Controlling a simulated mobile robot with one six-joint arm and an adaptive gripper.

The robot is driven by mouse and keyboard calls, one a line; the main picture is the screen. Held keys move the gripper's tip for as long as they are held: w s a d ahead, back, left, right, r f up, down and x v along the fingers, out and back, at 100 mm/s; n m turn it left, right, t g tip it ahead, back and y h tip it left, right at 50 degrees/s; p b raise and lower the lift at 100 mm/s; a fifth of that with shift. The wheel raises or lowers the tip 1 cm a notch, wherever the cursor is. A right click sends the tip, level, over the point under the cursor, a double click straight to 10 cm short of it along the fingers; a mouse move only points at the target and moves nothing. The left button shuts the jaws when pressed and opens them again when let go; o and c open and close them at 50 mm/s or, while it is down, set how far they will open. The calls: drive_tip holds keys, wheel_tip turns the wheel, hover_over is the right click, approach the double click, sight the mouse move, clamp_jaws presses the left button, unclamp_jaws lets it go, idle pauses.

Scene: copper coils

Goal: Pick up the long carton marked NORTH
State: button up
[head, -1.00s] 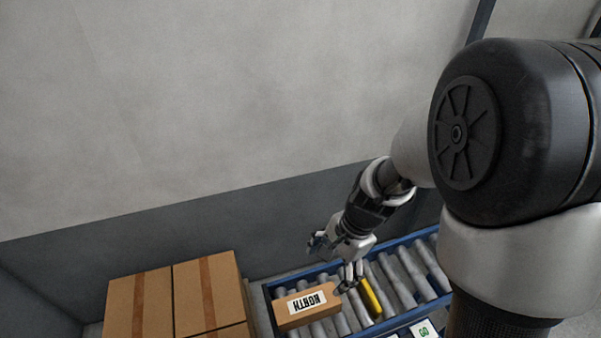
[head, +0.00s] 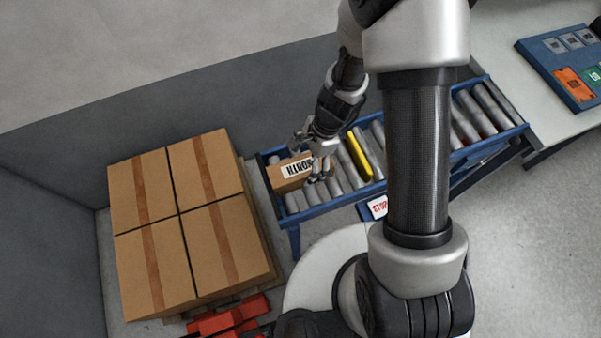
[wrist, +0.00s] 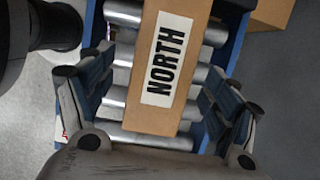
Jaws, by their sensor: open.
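The long carton marked NORTH (head: 290,172) lies on the roller conveyor at its left end in the head view. It is brown with a white label. In the wrist view the carton (wrist: 158,118) runs up and out of the top of the picture, its near end between the fingers. My gripper (head: 316,160) is over the carton's right part and hides some of it in the head view. In the wrist view my gripper (wrist: 160,95) is open, one finger on each side of the carton, with a gap visible on both sides.
The blue-framed conveyor (head: 312,212) has grey rollers and one yellow roller (head: 359,156). Stacked brown boxes (head: 180,222) stand to its left. A STOP sign (head: 378,206) is on the conveyor's front side. A table with a blue panel (head: 545,66) is at the right.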

sight(303, 166)
drive_tip(key=b+x, duration=0.3)
drive_tip(key=x, duration=0.2)
drive_tip(key=shift+w+a+f, duration=0.1)
drive_tip(key=shift+a+f, duration=0.1)
drive_tip(key=shift+r, duration=0.1)
drive_tip(key=shift+c, duration=0.2)
drive_tip(key=c, duration=1.4)
